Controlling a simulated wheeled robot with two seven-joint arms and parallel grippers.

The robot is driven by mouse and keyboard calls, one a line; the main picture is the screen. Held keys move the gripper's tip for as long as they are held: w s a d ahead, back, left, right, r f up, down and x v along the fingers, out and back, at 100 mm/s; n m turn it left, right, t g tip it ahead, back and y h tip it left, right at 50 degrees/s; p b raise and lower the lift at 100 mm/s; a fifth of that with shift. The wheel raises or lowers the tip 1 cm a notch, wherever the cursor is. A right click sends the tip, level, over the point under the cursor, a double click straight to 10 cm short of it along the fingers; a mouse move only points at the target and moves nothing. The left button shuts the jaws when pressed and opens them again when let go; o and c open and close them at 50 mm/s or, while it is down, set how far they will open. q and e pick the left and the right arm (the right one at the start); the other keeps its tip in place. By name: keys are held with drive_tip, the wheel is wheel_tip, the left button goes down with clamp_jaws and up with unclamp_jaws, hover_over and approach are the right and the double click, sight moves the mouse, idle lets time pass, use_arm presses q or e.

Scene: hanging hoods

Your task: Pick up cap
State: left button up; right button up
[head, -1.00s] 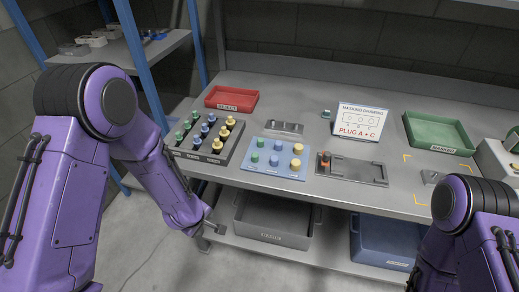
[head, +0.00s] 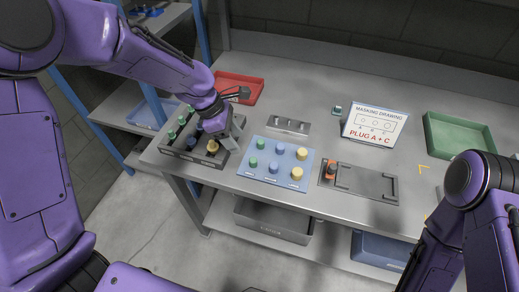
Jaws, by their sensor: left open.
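The black rack (head: 190,153) at the left of the bench holds green, blue and yellow caps. A yellow cap (head: 212,146) and a green cap (head: 171,135) show on it; others are partly hidden by my left arm. My left gripper (head: 236,138) is open, pointing down over the rack's right side, close to the yellow cap. Whether it touches a cap cannot be told. A blue board (head: 264,182) right of the rack carries more green, blue and yellow caps. My right arm is at the lower right, its gripper out of view.
A red tray (head: 250,83) lies behind the rack. A grey fixture (head: 347,188) with an orange piece (head: 332,167) lies right of the board. A sign (head: 374,126) reading "PLUG A + C" and a green tray (head: 459,137) stand farther right. A metal block (head: 289,125) lies behind the board.

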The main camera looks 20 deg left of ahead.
sight(252, 159)
use_arm(q)
drive_tip(key=f, duration=0.1)
drive_tip(key=d+f, duration=0.1)
drive_tip(key=s+f, duration=0.1)
drive_tip(key=shift+d+f, duration=0.3)
drive_tip(key=shift+d, duration=0.1)
drive_tip(key=d+f, duration=0.1)
drive_tip(key=w+d+f, duration=0.1)
drive_tip(key=f, duration=0.1)
drive_tip(key=d+f+p, duration=0.1)
drive_tip(key=shift+w+f, duration=0.35)
drive_tip(key=shift+f, duration=0.2)
drive_tip(key=shift+s+a, duration=0.1)
drive_tip(key=shift+s, duration=0.05)
clamp_jaws()
